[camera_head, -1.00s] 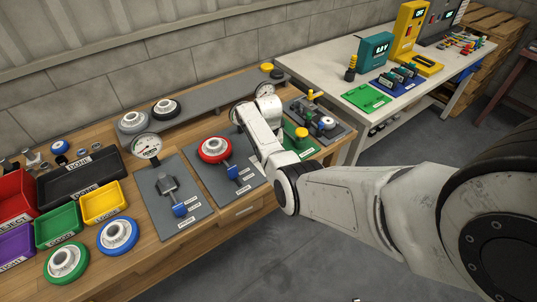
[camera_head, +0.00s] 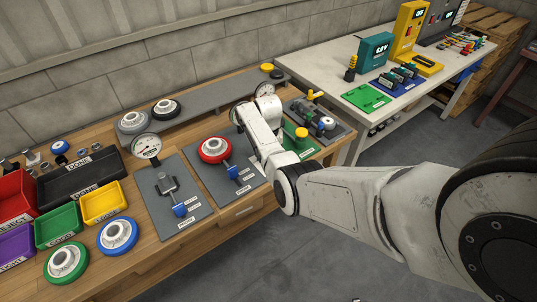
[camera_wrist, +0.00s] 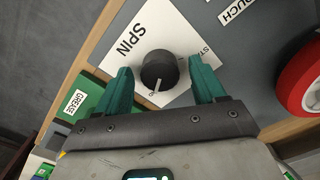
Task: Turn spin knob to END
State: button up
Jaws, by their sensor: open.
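The spin knob (camera_wrist: 159,71) is a round black knob with a white pointer line, on a white plate (camera_wrist: 141,29) marked SPIN. In the wrist view its pointer faces down toward my gripper, near a partly hidden label. A START label, partly covered, is to the right of the knob. My gripper (camera_wrist: 160,82) is open, with one green finger on each side of the knob. I cannot tell whether either finger touches it. In the head view my arm hides the knob, and my gripper's fingers do not show.
A red wheel (camera_wrist: 303,80) lies right of the plate, and a green GREASE plate (camera_wrist: 82,101) lies left. In the head view, a fixture with a gauge (camera_head: 146,147) and a black tray (camera_head: 82,180) stand left of my arm. A white table (camera_head: 400,110) stands behind.

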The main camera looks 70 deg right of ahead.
notch_tip(320, 180, up, 11)
jog(key=shift+b, duration=0.3)
jog(key=shift+f, duration=0.15)
dwell(0.6)
jog(key=a+f+n, duration=0.1)
jog(key=a+f, duration=0.1)
jog(key=a, duration=0.1)
jog(key=a+f+n, duration=0.1)
jog(key=a+f, duration=0.1)
jog(key=a, duration=0.2)
jog(key=s+a+f+n+b, duration=0.1)
jog(key=a+f, duration=0.1)
jog(key=a, duration=0.1)
jog(key=shift+s+a+f+h, duration=0.1)
jog(key=shift+a+f+h, duration=0.05)
jog(key=shift+f+h, duration=0.15)
jog(key=s+a+n, duration=0.3)
jog(key=s+a, duration=0.2)
jog(key=a, duration=0.3)
jog(key=s+a+f+n+b, duration=0.1)
jog(key=s+a+n, duration=0.2)
jog(key=s+a, duration=0.2)
jog(key=s+a+f+n+t+b, duration=0.1)
jog(key=s+a+n, duration=0.2)
jog(key=a, duration=0.9)
jog(key=s, duration=0.3)
jog(key=shift+n, duration=0.4)
jog(key=shift+s, duration=0.1)
